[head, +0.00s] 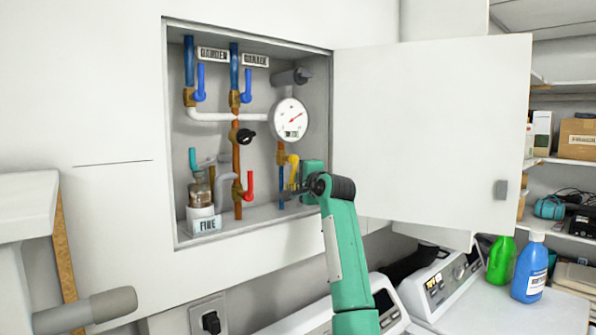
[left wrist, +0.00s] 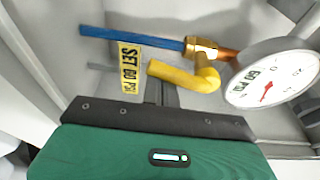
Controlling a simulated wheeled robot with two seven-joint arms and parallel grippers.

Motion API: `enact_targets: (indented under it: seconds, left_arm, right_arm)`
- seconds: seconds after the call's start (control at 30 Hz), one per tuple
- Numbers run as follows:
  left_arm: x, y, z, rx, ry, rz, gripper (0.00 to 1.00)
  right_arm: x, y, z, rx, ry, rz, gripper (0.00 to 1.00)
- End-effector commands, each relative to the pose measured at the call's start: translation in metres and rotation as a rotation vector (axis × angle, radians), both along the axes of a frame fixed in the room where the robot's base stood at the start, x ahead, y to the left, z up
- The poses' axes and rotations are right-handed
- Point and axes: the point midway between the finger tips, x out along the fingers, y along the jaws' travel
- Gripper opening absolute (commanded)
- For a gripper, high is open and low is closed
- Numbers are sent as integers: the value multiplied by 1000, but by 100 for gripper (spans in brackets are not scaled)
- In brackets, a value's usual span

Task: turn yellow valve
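The yellow valve (head: 293,161) sits on a thin vertical pipe below the round gauge in the open wall cabinet, and its handle hangs downward. In the left wrist view the yellow handle (left wrist: 184,76) lies just beyond my fingers, joined to a brass fitting between a blue and a copper pipe. My left gripper (head: 297,184) is green and reaches into the cabinet at the handle's lower part. Its dark fingers (left wrist: 162,92) look close together, right at the handle, with their tips partly hidden by it. I cannot tell whether they touch it. My right gripper is not in view.
The gauge (head: 290,119) is close above the valve. A red valve handle (head: 249,186) and a FIRE-labelled unit (head: 203,220) stand to the left. Blue handles (head: 200,83) are higher up. The open cabinet door (head: 430,125) extends right. A washer (head: 440,285) stands below.

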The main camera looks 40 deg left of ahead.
Motion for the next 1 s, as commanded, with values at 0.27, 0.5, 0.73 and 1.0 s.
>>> enact_targets:
  seconds: [0.27, 0.5, 0.73, 1.0]
  left_arm:
    - [-5, 1, 0, 0, -1, 2, 0]
    - [-6, 1, 0, 0, -1, 2, 0]
    - [-14, 2, -1, 0, -4, 2, 0]
    - [-20, 2, 1, 0, -1, 1, 0]
  right_arm:
    - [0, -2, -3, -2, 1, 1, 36]
    - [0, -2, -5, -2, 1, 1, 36]
    - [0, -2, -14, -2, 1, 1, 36]
    - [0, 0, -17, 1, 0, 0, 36]
